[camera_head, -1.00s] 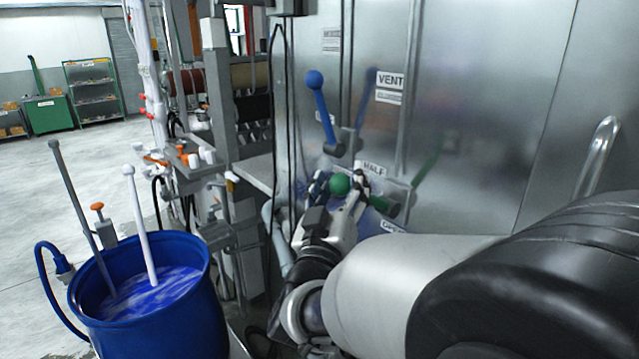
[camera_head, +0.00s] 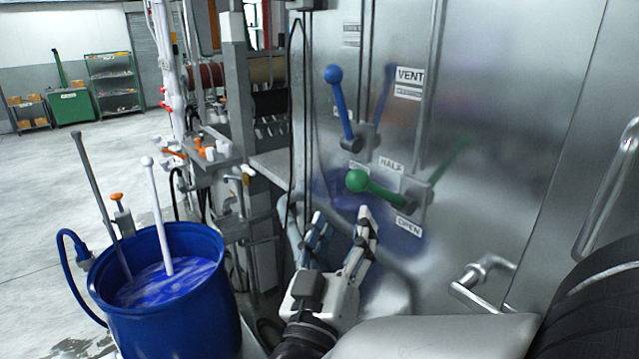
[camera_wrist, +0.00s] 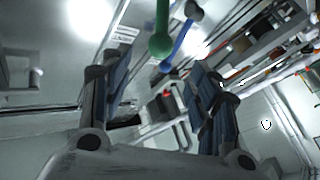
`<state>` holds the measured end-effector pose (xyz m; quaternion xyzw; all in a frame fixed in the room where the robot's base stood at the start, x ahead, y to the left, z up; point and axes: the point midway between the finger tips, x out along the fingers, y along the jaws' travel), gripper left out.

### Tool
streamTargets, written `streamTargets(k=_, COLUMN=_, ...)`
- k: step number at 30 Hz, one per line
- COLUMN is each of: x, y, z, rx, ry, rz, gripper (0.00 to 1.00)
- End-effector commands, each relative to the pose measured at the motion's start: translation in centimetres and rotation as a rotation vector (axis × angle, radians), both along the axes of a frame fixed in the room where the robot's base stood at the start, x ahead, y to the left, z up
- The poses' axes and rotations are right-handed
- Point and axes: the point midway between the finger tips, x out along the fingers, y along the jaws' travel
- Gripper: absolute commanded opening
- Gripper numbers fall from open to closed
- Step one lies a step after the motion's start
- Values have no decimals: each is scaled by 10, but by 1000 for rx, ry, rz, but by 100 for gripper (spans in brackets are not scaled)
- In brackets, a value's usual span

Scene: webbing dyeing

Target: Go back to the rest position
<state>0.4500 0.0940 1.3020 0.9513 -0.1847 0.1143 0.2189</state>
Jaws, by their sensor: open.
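My gripper (camera_head: 340,228) is open and empty in the head view, with its fingers pointing up toward the metal panel. It is below and a little left of a green lever (camera_head: 378,188), with a visible gap between them. The green lever lies nearly level, its ball end to the left, between the HALF and OPEN labels. A blue lever (camera_head: 341,103) above it stands steeply, ball end up. In the wrist view, the open fingers (camera_wrist: 158,95) frame an empty space. The green lever (camera_wrist: 161,30) and the blue lever (camera_wrist: 178,48) show beyond the fingertips.
A blue barrel (camera_head: 185,325) of blue liquid with rods in it stands at the left. Pipes and a metal frame (camera_head: 240,110) rise behind it. The metal panel (camera_head: 480,130) with a handle (camera_head: 480,280) is close on the right. Open floor (camera_head: 50,200) lies far left.

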Motion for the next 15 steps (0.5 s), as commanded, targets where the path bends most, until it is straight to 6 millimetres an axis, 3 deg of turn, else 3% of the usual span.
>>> streamTargets(k=8, x=14, y=0, z=-5, rx=84, ry=62, rz=80, gripper=55)
streamTargets(k=15, x=30, y=13, z=-26, rx=312, ry=308, rz=334, gripper=55)
